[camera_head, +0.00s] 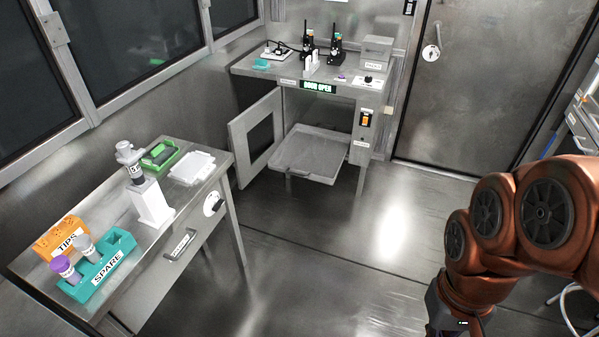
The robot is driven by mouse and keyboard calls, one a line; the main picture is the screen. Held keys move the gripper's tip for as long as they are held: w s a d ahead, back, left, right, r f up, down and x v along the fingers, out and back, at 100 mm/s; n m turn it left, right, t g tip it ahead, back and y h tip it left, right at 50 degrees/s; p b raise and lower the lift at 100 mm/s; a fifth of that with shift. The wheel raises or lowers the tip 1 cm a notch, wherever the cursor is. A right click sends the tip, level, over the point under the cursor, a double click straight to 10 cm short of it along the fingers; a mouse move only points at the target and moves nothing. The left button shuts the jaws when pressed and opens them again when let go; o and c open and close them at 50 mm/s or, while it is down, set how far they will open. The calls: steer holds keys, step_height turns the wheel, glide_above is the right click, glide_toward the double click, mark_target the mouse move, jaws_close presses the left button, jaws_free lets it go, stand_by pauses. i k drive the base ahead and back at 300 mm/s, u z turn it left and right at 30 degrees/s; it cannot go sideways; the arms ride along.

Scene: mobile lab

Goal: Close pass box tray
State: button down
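The pass box (372,112) is a grey metal cabinet against the back wall. Its display (318,88) reads "DOOR OPEN". Its door (257,135), with a dark window, is swung open to the left. The pass box tray (310,158) is a shallow grey tray that sticks out of the opening towards me, and it looks empty. My copper-coloured arm comes in from the right, and its dark wrist end runs off the bottom edge. My gripper's fingers are out of the picture, well in front of and to the right of the tray.
A metal bench (190,205) at left holds a teal SPARE rack (105,270), an orange TIPS box (62,238), a white stand (150,203) and a green tray (161,155). Radios (335,48) stand on the pass box. The floor (345,265) between is clear.

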mark_target(309, 152)
steer(key=z, duration=0.05)
steer(key=i, duration=1.45)
steer(key=u, duration=2.9)
